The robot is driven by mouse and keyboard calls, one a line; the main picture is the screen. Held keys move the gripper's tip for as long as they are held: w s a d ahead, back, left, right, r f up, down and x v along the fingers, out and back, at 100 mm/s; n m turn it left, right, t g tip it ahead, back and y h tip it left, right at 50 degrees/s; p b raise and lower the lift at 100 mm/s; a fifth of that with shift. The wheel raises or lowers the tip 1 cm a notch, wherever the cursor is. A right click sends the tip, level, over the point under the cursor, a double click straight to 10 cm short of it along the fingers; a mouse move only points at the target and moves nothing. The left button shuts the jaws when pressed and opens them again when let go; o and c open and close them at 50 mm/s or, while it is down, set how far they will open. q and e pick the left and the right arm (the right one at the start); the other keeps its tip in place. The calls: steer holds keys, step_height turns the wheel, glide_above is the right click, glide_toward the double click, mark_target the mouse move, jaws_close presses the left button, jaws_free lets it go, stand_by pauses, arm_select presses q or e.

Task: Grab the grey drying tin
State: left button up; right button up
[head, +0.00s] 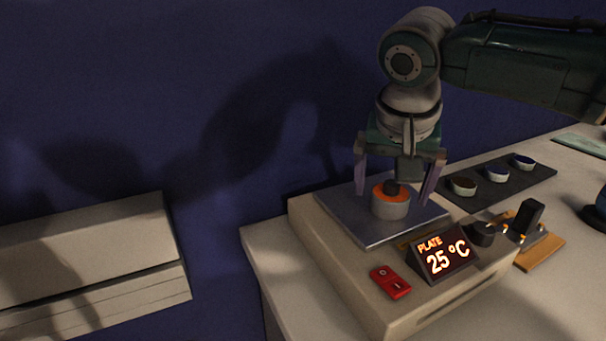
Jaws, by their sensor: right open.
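The grey drying tin (389,207) is a small round grey tin with an orange top and a dark knob. It stands upright on the flat metal plate of a heating unit. My right gripper (392,196) points down over it and is open. In the picture one finger shows on each side of the tin, with a gap to it on both sides. I cannot tell how far the fingertips are above the plate. My left gripper is not in view.
The heating unit (333,258) has a display (441,254) reading "PLATE 25 °C", a red switch (390,282) and a dark knob (483,234). A dark strip (521,181) with three small dishes lies behind right. A pale ledge (90,260) is at left, across a gap.

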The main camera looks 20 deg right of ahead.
steer(key=c, duration=1.4)
steer(key=shift+r, duration=0.1)
